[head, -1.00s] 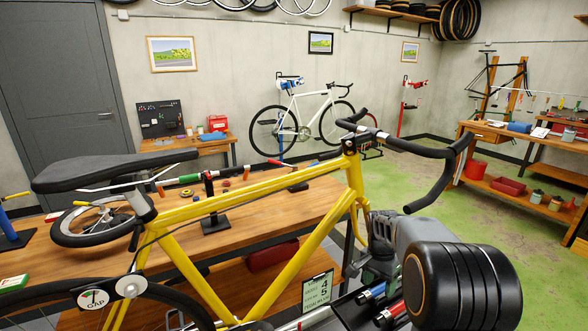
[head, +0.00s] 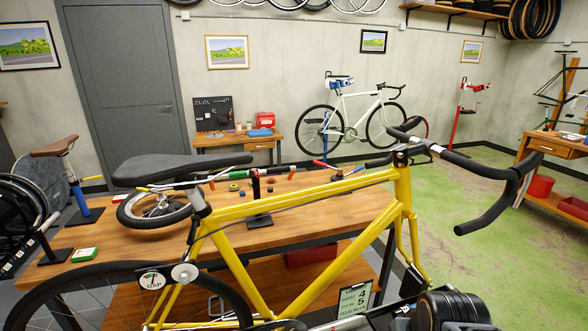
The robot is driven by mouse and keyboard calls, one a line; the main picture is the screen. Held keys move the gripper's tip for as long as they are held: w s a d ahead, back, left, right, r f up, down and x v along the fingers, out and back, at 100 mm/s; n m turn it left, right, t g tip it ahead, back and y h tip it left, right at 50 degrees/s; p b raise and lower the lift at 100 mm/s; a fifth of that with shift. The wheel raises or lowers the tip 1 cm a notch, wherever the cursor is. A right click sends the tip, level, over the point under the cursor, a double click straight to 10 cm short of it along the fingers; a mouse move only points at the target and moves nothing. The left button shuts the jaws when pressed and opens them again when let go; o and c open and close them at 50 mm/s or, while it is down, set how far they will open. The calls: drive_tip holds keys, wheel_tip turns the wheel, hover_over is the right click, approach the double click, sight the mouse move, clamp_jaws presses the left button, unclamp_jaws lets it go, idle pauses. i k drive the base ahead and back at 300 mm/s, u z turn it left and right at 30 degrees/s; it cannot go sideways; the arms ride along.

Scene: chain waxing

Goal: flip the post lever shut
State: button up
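No post lever can be made out for certain in the head view, so I cannot tell whether it is open or shut. The yellow bike (head: 305,203) stands close in front of me. Its black saddle (head: 180,169) is on the seat post (head: 199,206), and any lever there is too small to tell. A short black post (head: 257,192) stands on the workbench behind the frame, partly hidden by the top tube. My gripper is not in view; only a dark rounded part of my arm shows at the bottom right.
The wooden workbench (head: 90,238) lies behind the bike. A small wheel (head: 150,212), a green box (head: 85,254) and small coloured parts are on it. Wheels in a rack (head: 22,215) stand at the left. Green floor (head: 450,215) is open to the right.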

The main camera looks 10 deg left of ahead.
sight(196, 223)
drive_tip(key=u, duration=1.05)
drive_tip(key=k, duration=1.35)
drive_tip(key=z, duration=0.4)
drive_tip(key=i, duration=0.55)
drive_tip(key=u, duration=1)
drive_tip(key=i, duration=1.1)
drive_tip(key=u, duration=1.6)
drive_tip(key=i, duration=0.15)
